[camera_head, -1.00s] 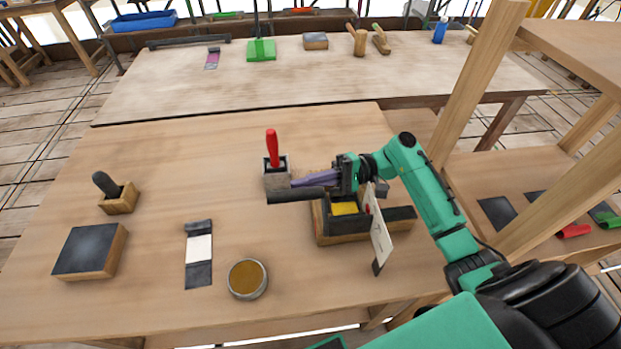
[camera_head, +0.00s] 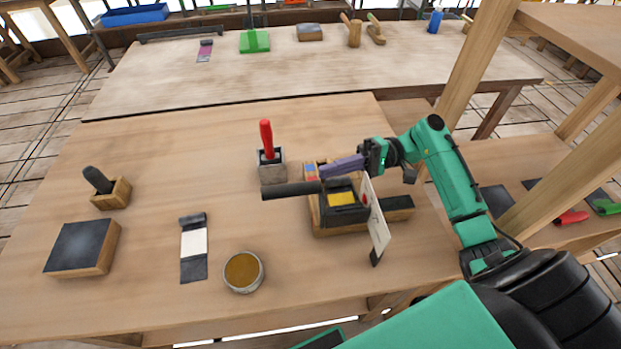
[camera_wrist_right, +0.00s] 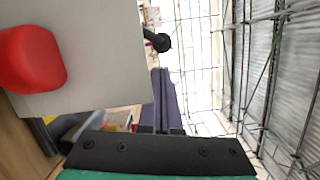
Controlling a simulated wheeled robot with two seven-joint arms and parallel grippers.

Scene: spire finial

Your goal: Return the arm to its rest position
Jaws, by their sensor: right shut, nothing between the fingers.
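My right arm reaches in from the right in the head view. Its gripper (camera_head: 324,172) has slim purple fingers that are shut and empty. They point left above the wooden tray (camera_head: 318,222), to the right of a red-handled tool (camera_head: 266,139) standing in a grey block (camera_head: 272,172). A gap lies between the fingertips and that tool. In the right wrist view the closed purple fingers (camera_wrist_right: 166,98) stand side by side with nothing between them. My left gripper is not in view.
An upright white card (camera_head: 378,232) stands close to the wrist; it fills the upper left of the wrist view (camera_wrist_right: 95,60). A black cylinder (camera_head: 290,190) lies by the tray. A wooden post (camera_head: 470,85) rises near the arm. A tin (camera_head: 243,272) sits in front.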

